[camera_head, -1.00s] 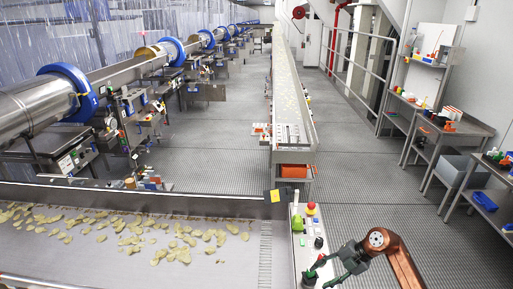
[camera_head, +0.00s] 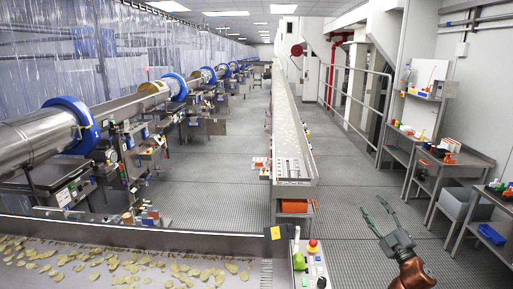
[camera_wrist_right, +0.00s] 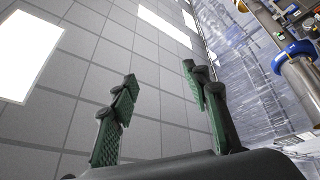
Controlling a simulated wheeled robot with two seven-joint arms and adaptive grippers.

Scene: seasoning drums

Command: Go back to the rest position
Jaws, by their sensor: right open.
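My right gripper (camera_head: 376,214) is raised at the lower right of the head view, with its copper-coloured arm (camera_head: 412,275) coming up from the bottom edge. Its two green-padded fingers are spread apart with nothing between them. In the right wrist view the open gripper (camera_wrist_right: 160,95) points up toward the ceiling, and its fingers are empty. It stands clear of the control panel (camera_head: 311,268) to its left. My left gripper does not show.
The conveyor (camera_head: 60,262) with yellow chips runs across the lower left. The panel bears a red emergency button (camera_head: 313,243). Steel tables (camera_head: 446,160) with bottles and a blue tray (camera_head: 492,234) stand at the right. The grey floor (camera_head: 350,190) between is open.

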